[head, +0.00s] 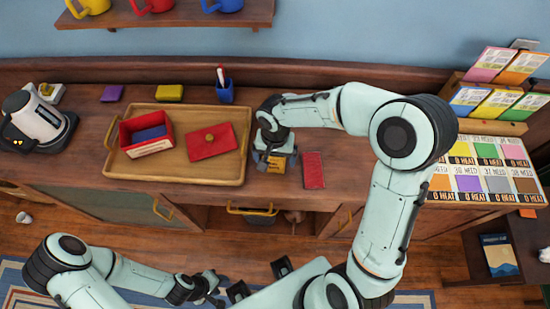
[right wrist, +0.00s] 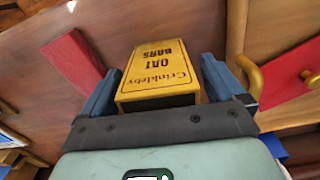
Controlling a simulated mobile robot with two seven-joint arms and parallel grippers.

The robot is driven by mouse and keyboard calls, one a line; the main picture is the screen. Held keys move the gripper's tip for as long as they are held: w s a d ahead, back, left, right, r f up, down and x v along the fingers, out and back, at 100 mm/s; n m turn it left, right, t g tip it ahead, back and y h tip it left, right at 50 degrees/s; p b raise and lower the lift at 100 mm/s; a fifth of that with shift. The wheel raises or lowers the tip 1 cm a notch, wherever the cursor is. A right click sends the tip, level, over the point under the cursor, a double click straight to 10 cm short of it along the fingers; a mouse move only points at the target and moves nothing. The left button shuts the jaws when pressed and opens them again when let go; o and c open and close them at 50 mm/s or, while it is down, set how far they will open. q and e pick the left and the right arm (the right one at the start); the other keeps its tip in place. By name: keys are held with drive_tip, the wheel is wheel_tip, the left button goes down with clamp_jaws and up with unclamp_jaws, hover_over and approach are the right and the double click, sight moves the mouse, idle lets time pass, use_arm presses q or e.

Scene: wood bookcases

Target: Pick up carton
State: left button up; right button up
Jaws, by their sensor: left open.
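A yellow carton (right wrist: 158,75), lettered "Crinkleby Oat Bars", stands between the two blue fingers of my right gripper (right wrist: 160,85) in the right wrist view. The fingers are beside it on either side, and I cannot tell whether they press on it. In the head view the carton (head: 276,166) shows partly under my right gripper (head: 274,158), near the front of the wooden counter (head: 335,140). My left gripper (head: 213,288) is open and empty, low over the floor in front of the cabinets.
A red flat item (head: 313,170) lies just right of the carton. A wooden tray (head: 180,176) with a red box (head: 147,135) and a red envelope-like item (head: 211,142) is to the left. A blue pen cup (head: 224,92) stands behind. Colour cards (head: 480,170) cover the right end.

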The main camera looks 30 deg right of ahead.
drive_tip(key=c, duration=0.9)
drive_tip(key=shift+c, duration=0.2)
drive_tip(key=shift+r, duration=0.1)
